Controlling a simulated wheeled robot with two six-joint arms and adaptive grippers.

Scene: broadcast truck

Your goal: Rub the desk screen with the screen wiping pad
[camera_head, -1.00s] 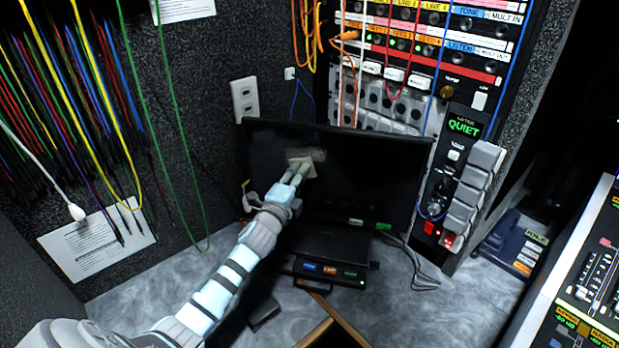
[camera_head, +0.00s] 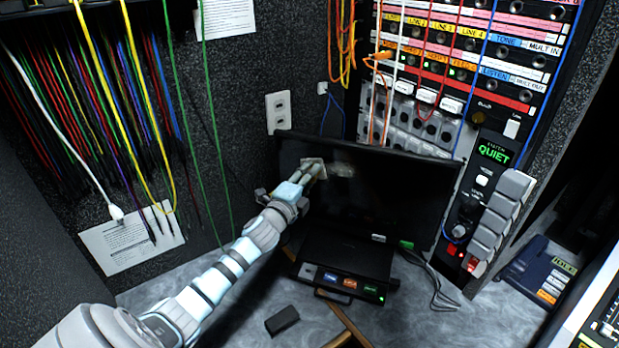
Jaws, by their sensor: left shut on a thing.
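The desk screen (camera_head: 400,192) is a wide black monitor standing at the back of the desk. A greyish smudge (camera_head: 341,169) shows on its upper left part. My left gripper (camera_head: 312,172) is in front of the screen's upper left area, shut on the pale screen wiping pad (camera_head: 313,164). The pad appears to be at the screen face, just left of the smudge; whether it touches cannot be told for sure. The gripper hides part of the pad and the screen's left edge. My right gripper is not in view.
A black box with coloured buttons (camera_head: 345,268) stands before the screen. A small dark block (camera_head: 282,320) lies on the grey desk (camera_head: 235,312). Cables hang at left. A patch rack (camera_head: 430,80) and a control panel (camera_head: 480,200) stand at right.

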